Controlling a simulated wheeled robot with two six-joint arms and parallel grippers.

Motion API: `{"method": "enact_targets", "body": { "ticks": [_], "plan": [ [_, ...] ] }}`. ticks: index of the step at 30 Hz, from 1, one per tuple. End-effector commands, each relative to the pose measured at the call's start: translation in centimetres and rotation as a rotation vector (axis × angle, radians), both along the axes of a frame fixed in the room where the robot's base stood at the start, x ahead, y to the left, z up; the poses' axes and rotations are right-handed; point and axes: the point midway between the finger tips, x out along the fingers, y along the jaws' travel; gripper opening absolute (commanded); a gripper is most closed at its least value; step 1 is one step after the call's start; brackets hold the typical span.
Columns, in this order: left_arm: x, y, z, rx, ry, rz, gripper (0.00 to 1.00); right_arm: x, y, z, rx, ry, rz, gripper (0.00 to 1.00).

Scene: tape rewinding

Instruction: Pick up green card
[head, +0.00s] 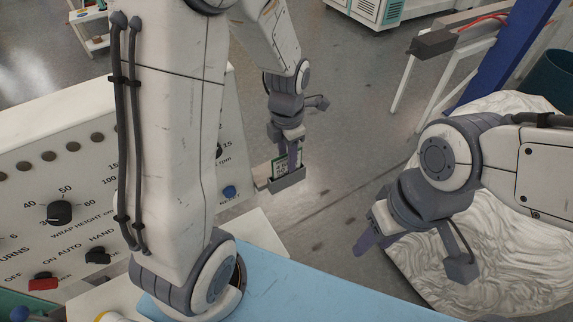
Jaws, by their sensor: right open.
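A small green-edged card (280,164) with a pale printed face stands upright in a small grey holder (288,181) at the right end of the control panel. My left gripper (292,150) points down at the card's top, its fingers overlapping the card in this view. The fingers are small and partly hidden, so I cannot tell whether they are closed on the card. My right gripper (368,240) is open and empty, to the right of the card and well apart from it, above the floor.
The white control panel (30,165) with knobs and switches fills the left, partly hidden by my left arm. A light blue surface (300,285) lies in front. A crumpled whitish wrapped bundle (500,275) is at the right. Open floor lies behind the holder.

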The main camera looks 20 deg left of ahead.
Motion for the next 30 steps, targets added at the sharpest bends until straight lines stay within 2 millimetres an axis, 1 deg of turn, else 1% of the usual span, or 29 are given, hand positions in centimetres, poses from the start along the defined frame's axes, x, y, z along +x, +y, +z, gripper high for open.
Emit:
{"method": "enact_targets", "body": {
  "ticks": [1,3,6,14,15,17,18,27,30],
  "plan": [
    [-0.1,0.0,-0.5,0.001,0.007,0.000,0.40,0.0,0.0,0.7,0.000,0.000,0.001,0.46],
    [-0.1,0.0,-1.5,0.000,0.005,0.000,0.40,0.0,0.0,0.7,0.000,0.000,0.001,0.46],
    [0.0,0.0,-2.3,0.000,0.002,0.000,0.40,0.0,0.0,0.8,0.000,0.000,0.001,0.46],
    [0.0,0.0,-2.6,0.000,-0.001,-0.001,0.40,0.0,0.0,0.8,0.000,0.000,0.001,0.46],
    [0.0,0.0,-2.6,0.000,-0.001,-0.001,0.25,0.0,0.0,0.8,0.000,0.000,0.001,0.46],
    [0.0,0.0,-2.6,0.000,-0.001,-0.001,0.02,0.0,0.0,0.8,0.000,0.000,0.001,0.46],
    [0.0,0.0,-2.6,0.000,-0.001,-0.001,0.00,0.0,0.0,0.8,0.000,0.000,0.001,0.46],
    [0.0,0.0,-2.5,0.000,-0.001,-0.001,0.00,0.0,0.0,0.8,0.000,0.000,0.001,0.46],
    [0.0,0.1,-2.1,0.000,-0.001,0.000,0.00,0.0,0.0,1.2,0.000,0.000,0.001,0.46]
  ]
}}
